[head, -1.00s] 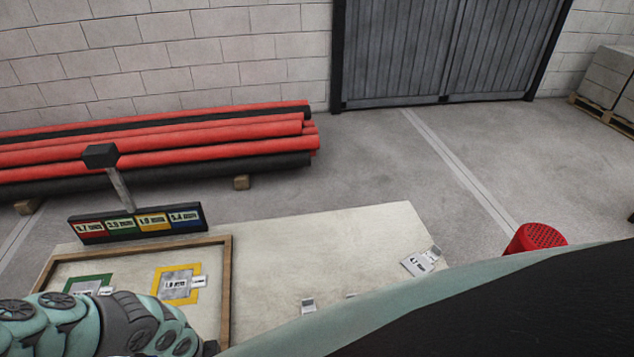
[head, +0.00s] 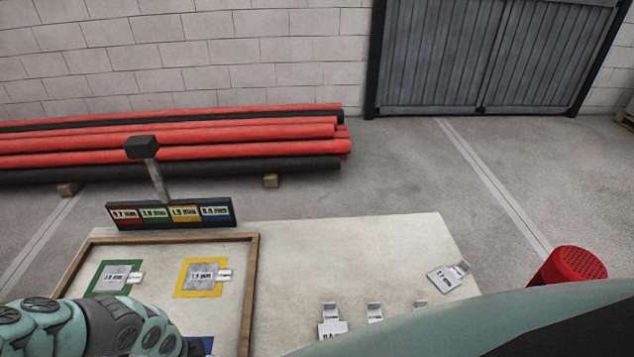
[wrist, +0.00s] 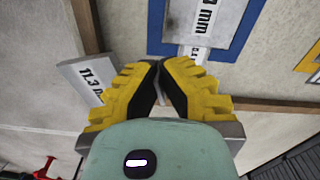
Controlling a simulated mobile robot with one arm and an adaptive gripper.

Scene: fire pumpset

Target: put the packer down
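In the wrist view, my gripper (wrist: 160,72) has its yellow fingers closed together. A grey packer marked 11.3 (wrist: 84,76) projects from under the left finger, above a corner of the wooden rim; it looks held, but the grip itself is mostly hidden. Beyond the fingertips is the blue frame (wrist: 243,38) with a grey plate and a white "mm" label in it. In the head view, the blue frame (head: 208,345) is partly hidden by my arm, and the fingers do not show.
The wooden-rimmed tray (head: 250,285) also has a green frame (head: 92,285) and a yellow frame (head: 180,289), each holding a plate. A sign (head: 170,213) stands behind. Several other packers, including one at the right (head: 445,278), lie on the pale tabletop (head: 340,240). A red perforated cylinder (head: 570,268) is at right.

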